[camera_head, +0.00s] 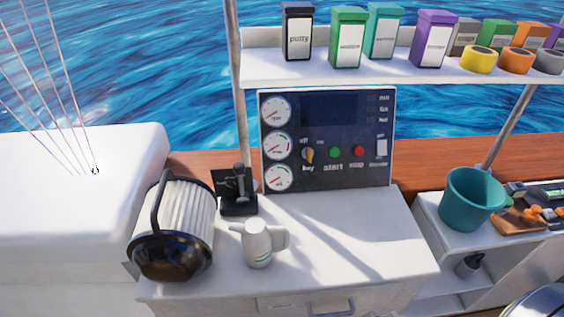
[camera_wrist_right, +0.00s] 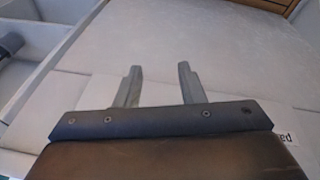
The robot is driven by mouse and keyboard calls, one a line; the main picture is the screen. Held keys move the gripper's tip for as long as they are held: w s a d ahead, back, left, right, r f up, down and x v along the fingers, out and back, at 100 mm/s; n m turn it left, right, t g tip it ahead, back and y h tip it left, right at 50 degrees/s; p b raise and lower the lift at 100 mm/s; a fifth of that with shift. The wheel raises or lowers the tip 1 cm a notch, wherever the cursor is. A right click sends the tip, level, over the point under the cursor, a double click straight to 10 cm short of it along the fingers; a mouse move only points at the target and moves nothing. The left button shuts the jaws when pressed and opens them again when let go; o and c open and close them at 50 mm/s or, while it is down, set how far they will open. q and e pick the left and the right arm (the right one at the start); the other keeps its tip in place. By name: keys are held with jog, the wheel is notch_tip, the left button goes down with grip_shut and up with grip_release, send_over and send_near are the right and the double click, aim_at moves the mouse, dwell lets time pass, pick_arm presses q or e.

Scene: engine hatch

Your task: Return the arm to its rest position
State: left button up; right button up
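My right gripper (camera_wrist_right: 158,84) shows in the right wrist view. Its two grey fingers stand apart with nothing between them. Pale, flat surfaces lie beyond the fingers, and I cannot tell how far off they are. Neither gripper shows in the head view, and my left gripper is in no view.
A white counter (camera_head: 350,250) holds a pleated filter (camera_head: 188,215), a pale jug (camera_head: 258,243) and a black device (camera_head: 237,190). A control panel (camera_head: 326,140) stands behind. A shelf (camera_head: 330,72) carries several cartons. A teal bucket (camera_head: 470,200) is right. The counter's right part is clear.

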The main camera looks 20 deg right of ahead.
jog(key=s+f+g, duration=0.1)
jog(key=s+f, duration=0.2)
jog(key=f, duration=0.5)
jog(key=s+f, duration=0.3)
jog(key=f, duration=0.4)
jog(key=s+a+f, duration=0.1)
jog(key=s+f, duration=0.8)
jog(key=s, duration=0.2)
jog(key=shift+g+y, duration=0.3)
jog(key=shift+g, duration=0.1)
